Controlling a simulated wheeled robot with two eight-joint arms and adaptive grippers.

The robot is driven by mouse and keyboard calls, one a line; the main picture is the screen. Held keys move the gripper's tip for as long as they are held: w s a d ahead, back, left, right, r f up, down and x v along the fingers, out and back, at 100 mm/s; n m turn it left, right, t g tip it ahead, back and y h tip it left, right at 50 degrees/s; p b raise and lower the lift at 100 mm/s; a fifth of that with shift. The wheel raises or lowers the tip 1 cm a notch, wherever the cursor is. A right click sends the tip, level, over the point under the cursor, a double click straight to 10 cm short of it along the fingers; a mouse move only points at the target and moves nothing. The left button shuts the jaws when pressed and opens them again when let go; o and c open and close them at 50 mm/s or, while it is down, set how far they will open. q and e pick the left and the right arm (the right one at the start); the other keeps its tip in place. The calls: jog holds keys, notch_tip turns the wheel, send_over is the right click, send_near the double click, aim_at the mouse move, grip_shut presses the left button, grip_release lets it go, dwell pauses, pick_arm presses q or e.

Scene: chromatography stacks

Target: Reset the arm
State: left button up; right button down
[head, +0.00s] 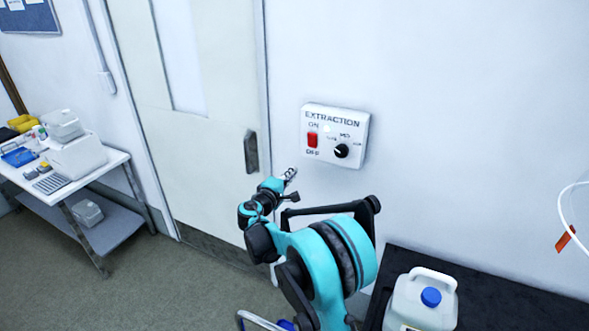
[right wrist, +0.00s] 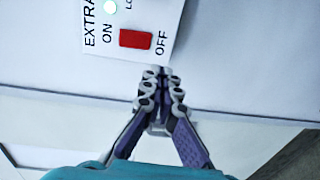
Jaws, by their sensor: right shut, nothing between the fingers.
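My right arm is teal and black and reaches up from the bottom of the head view. Its gripper (head: 289,175) is shut and empty, just left of and below the white extraction control box (head: 357,128) on the wall. In the right wrist view the shut fingers (right wrist: 161,72) point towards the box's lower edge, near the OFF label. The red switch (head: 312,140) and a black knob (head: 341,151) are on the box. The red switch (right wrist: 136,39) and a lit light (right wrist: 110,7) also show in the right wrist view. My left gripper is out of view.
A door (head: 205,110) with a dark handle stands left of the box. A white table (head: 120,158) with boxes and trays is at far left. A jug with a blue cap (head: 431,297) stands on a black surface (head: 510,300) at lower right. A tube with an orange tag (head: 565,238) hangs at right.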

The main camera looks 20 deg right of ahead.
dwell(0.3)
jog(key=s+a+f+m+g+y+b, duration=0.1)
jog(key=s+m+g+y+b, duration=0.15)
jog(key=s, duration=0.65)
jog(key=s+a+f+m+g+y+b, duration=0.1)
jog(key=s+m+y, duration=0.15)
jog(key=s, duration=0.75)
jog(key=s+a+f+m+y+b, duration=0.1)
jog(key=s+a+f+y, duration=0.2)
jog(key=s, duration=0.7)
jog(key=s+a+f+m+y+b, duration=0.1)
jog(key=s+a+f+m+y, duration=0.1)
jog(key=s+a+f+y, duration=0.2)
jog(key=s+a+f, duration=0.3)
jog(key=s+a, duration=0.1)
jog(key=s, duration=0.2)
jog(key=shift+a+f+g+y, duration=0.25)
jog(key=shift+a+g+y, duration=0.05)
jog(key=shift+a+g, duration=0.1)
